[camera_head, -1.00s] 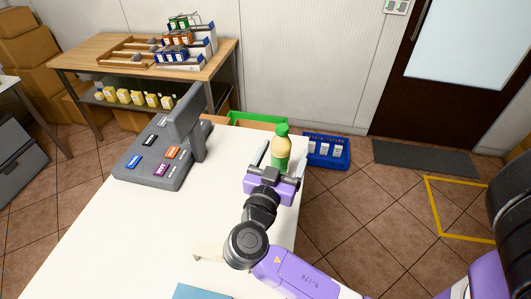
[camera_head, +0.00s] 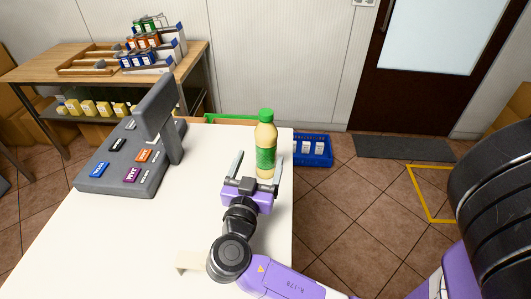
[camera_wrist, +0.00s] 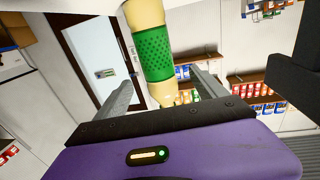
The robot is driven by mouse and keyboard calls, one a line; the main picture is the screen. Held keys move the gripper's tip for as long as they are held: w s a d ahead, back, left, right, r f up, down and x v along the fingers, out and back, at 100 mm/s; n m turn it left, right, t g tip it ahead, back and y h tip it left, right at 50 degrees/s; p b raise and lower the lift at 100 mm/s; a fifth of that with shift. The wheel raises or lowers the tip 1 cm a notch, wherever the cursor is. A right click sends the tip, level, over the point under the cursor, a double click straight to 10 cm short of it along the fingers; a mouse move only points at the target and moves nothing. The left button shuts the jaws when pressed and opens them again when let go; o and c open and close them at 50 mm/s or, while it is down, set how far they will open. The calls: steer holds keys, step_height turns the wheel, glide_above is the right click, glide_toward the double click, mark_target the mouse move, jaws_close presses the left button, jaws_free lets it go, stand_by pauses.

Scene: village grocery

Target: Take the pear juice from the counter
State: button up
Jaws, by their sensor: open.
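The pear juice (camera_head: 265,145) is a pale yellow bottle with a green cap and a green label. It stands upright near the far right corner of the white counter (camera_head: 200,215). My gripper (camera_head: 254,163) is open, low over the counter, with its two fingers pointing toward the bottle. In the wrist view the bottle (camera_wrist: 152,50) shows between the open fingers (camera_wrist: 166,88); its cap is outside that view. I cannot tell whether either finger touches it.
A grey checkout device (camera_head: 125,160) with a raised post stands on the counter to the left. Behind the counter are a green crate (camera_head: 232,119) and a blue crate (camera_head: 314,150) on the floor. A wooden table (camera_head: 100,62) with goods stands at the back left.

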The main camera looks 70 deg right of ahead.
mark_target(263, 151)
steer(key=p+x, duration=0.2)
steer(key=x, duration=0.4)
steer(key=shift+s+d+r+p, duration=0.1)
steer(key=shift+s+r+p, duration=0.1)
steer(key=shift+p, duration=0.2)
steer(key=shift+w+d+f, duration=0.15)
steer(key=shift+w+d, duration=0.05)
steer(key=shift+d, duration=0.35)
jaws_close()
